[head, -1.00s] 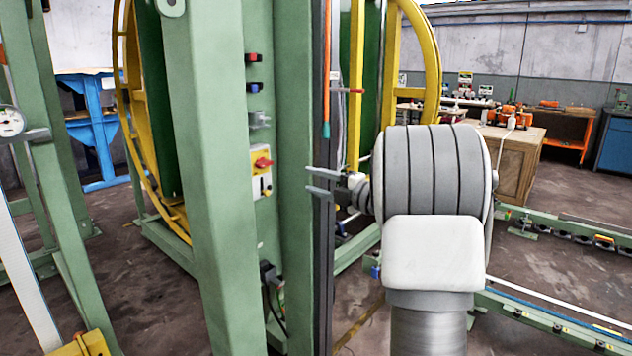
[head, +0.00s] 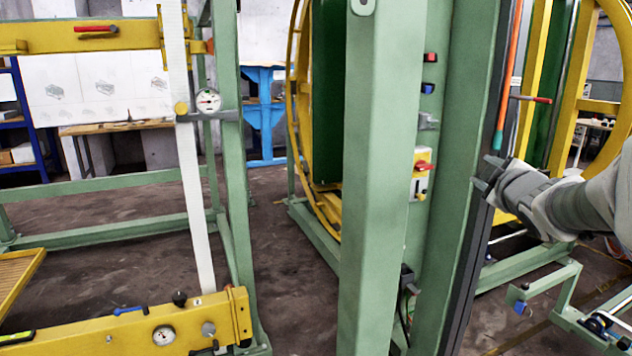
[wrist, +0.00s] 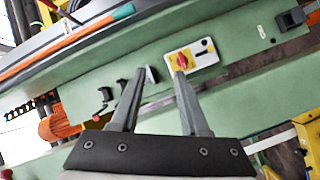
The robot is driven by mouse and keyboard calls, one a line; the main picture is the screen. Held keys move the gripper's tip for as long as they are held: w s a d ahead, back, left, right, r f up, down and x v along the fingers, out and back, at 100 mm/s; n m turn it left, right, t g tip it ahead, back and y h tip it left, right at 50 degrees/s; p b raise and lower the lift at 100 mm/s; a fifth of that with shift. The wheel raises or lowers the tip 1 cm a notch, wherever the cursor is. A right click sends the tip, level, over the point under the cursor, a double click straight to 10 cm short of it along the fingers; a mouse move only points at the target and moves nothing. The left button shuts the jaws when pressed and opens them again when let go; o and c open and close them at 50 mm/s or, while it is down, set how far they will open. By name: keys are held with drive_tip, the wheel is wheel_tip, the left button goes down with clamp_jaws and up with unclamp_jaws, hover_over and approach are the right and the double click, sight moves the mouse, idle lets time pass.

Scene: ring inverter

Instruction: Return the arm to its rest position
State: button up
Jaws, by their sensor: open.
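My gripper (head: 480,173) is at the right of the head view, its fingers pointing left beside the green column (head: 462,120). In the wrist view my gripper (wrist: 158,74) shows two grey fingers spread apart with nothing between them. Beyond the fingertips is a yellow and white switch box with a red rotary knob (wrist: 182,61). The same switch box (head: 420,174) shows in the head view on the green machine frame. My arm reaches in from the right edge of the head view.
A green post (head: 380,190) stands left of the switch box. A yellow ring (head: 300,120) is behind it. An orange-handled tool (head: 509,60) hangs near my gripper.

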drive_tip(key=s+a+f+m+g+y, duration=0.1)
drive_tip(key=s+a+f+m+g, duration=0.4)
drive_tip(key=s, duration=0.5)
drive_tip(key=s+a+f+m+g+y, duration=0.1)
drive_tip(key=s+a+f+m+g, duration=0.1)
drive_tip(key=s+a+f, duration=0.65)
drive_tip(key=s+a+f+m+g, duration=0.2)
drive_tip(key=s+a+m+g, duration=0.25)
drive_tip(key=s, duration=0.75)
wheel_tip(320, 180, up, 21)
drive_tip(key=p, duration=2.1)
drive_tip(key=shift+s+a+t, duration=0.3)
drive_tip(key=shift+a+t, duration=0.05)
